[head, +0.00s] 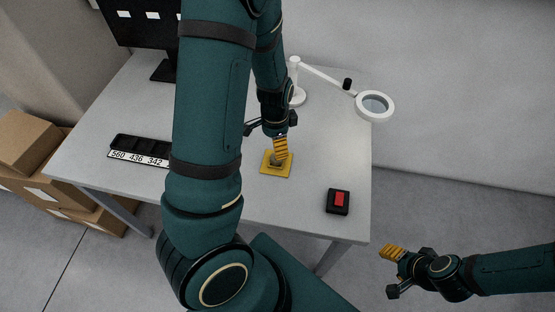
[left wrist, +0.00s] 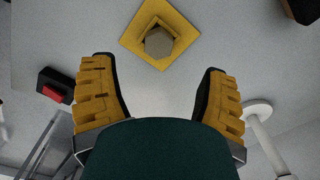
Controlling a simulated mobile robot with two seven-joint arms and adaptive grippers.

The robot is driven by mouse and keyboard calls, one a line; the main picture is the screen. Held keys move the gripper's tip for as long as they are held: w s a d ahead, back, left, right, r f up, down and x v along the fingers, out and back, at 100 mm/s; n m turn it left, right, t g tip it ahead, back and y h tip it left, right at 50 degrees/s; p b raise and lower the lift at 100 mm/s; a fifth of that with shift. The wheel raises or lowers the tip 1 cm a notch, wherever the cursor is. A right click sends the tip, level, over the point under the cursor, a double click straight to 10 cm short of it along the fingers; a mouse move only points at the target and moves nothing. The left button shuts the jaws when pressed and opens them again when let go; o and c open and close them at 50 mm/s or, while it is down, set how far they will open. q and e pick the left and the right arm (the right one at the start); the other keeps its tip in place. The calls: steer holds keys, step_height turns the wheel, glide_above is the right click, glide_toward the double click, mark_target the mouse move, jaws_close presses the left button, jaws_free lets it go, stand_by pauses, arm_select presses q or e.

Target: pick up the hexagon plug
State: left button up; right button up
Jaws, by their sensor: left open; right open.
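The hexagon plug (left wrist: 159,42) is a grey-beige six-sided piece standing in a square yellow holder (left wrist: 131,39) on the table. In the head view the holder (head: 268,170) lies near the table's middle, and the plug is mostly hidden behind my left gripper's yellow fingers. My left gripper (head: 281,147) is open and above the holder. In the left wrist view its two fingers (left wrist: 160,98) stand wide apart, with the plug ahead of them and nothing between them. My right gripper (head: 390,270) is open and empty, off the table at the lower right.
A black box with a red button (head: 338,201) is near the table's front right corner. A white magnifier lamp (head: 375,106) stands at the back right. A black tray with a number label (head: 138,157) lies at the left, and a monitor (head: 140,22) stands behind. Cardboard boxes (head: 28,142) are beside the table.

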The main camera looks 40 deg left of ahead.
arm_select(q)
step_height(320, 180, down, 3)
steer(key=shift+r, duration=0.2)
steer(key=shift+f+b, duration=1)
steer(key=shift+f, duration=1.85)
steer(key=shift+c, duration=0.2)
jaws_close()
